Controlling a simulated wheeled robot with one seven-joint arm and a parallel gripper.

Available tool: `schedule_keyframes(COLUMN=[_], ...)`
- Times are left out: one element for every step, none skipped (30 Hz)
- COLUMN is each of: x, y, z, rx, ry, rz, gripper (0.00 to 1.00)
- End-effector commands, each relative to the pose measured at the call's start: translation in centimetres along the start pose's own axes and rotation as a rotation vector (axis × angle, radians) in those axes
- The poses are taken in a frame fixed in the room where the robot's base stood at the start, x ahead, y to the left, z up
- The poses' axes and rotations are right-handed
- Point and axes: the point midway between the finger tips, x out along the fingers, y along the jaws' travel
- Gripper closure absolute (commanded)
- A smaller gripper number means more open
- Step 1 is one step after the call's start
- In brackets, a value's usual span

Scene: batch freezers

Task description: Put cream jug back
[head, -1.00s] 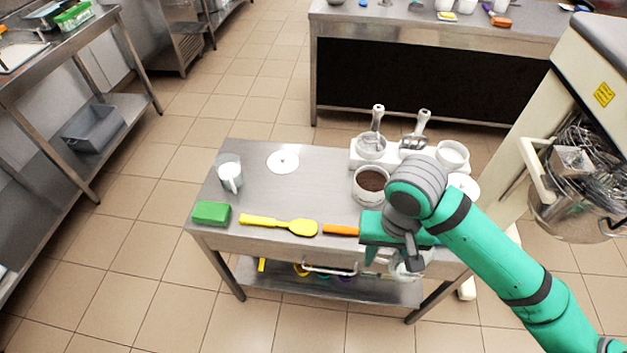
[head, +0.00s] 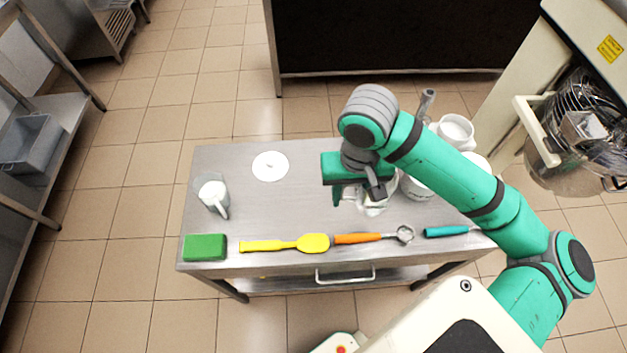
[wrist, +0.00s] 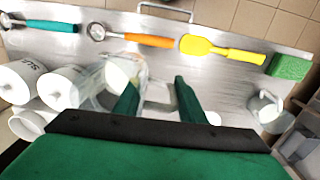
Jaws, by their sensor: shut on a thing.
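My gripper (head: 352,198) is shut on a clear jug with white contents (head: 372,207), mostly hidden by my arm in the head view. In the wrist view the jug (wrist: 122,72) shows beside my fingers (wrist: 158,92), its handle between them. It is over the table's middle right; I cannot tell whether it touches the top. A second clear jug with white contents (head: 213,192) stands at the table's left, and it also shows in the wrist view (wrist: 265,108). A flat white disc (head: 270,166) lies at the back left of the table.
Along the front edge lie a green block (head: 205,247), a yellow spatula (head: 300,243), an orange-handled scoop (head: 365,238) and a teal-handled tool (head: 446,231). White tubs (head: 455,130) stand at the right, partly behind my arm. The steel table (head: 265,212) is bare between disc and spatula.

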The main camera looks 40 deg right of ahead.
Motion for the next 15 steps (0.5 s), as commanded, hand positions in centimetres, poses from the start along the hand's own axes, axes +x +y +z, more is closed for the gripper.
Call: schedule_keyframes(x=[0.1, 0.3, 0.5, 0.7, 0.9, 1.3, 1.5, 1.8, 2.2, 2.4, 2.7, 3.1, 3.3, 3.6, 4.0], y=[-0.3, -0.5, -0.9, -1.2, -1.6, -2.1, -2.5, -2.9, -3.5, -3.9, -4.2, -4.7, -5.1, -5.5, -5.9], z=[-0.2, -0.5, -0.8, -1.2, -1.6, -2.1, -2.6, -3.0, -3.6, -4.1, -4.5, -5.1, -5.5, -6.0, -6.6], rx=[-0.002, -0.003, -0.005, -0.006, -0.007, -0.006, -0.006, -0.005, -0.005, -0.004, -0.004, -0.003, -0.002, -0.001, 0.001], ry=[-0.001, -0.001, -0.001, -0.001, -0.001, -0.002, -0.002, -0.001, -0.001, -0.001, -0.001, -0.001, -0.001, 0.0, -0.001], rz=[0.001, 0.001, 0.001, 0.0, 0.001, 0.001, 0.001, 0.001, 0.002, 0.002, 0.001, 0.003, 0.003, 0.001, 0.002], gripper=[1.0, 1.0, 1.0, 1.0, 1.0, 1.0, 1.0, 1.0, 1.0, 1.0, 1.0, 1.0, 1.0, 1.0, 1.0])
